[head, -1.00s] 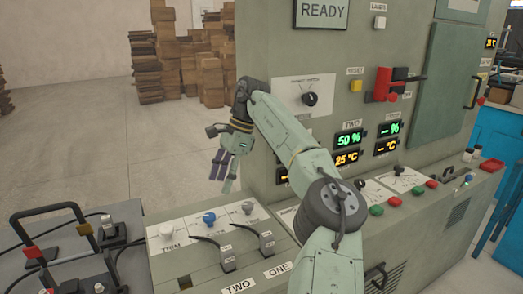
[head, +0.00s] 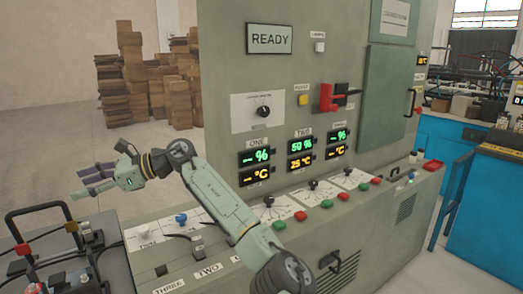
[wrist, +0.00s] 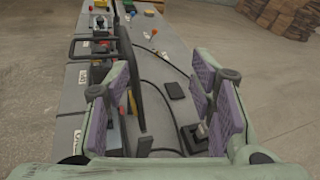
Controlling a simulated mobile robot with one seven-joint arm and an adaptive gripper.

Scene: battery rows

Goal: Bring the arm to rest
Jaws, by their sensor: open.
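My gripper (head: 88,181) is open and empty, with purple-padded fingers pointing left in the head view. It is raised above the left end of the console, near the battery cart. In the wrist view the two fingers of my gripper (wrist: 165,110) stand wide apart, with nothing between them but the view down onto the cart and console tops. My arm is bent, with its elbow low in front of the console and the forearm reaching up and left.
The grey console (head: 225,100) has a READY sign (head: 269,39), displays, knobs and a red switch handle (head: 330,98). A blue bench (head: 480,215) is at right.

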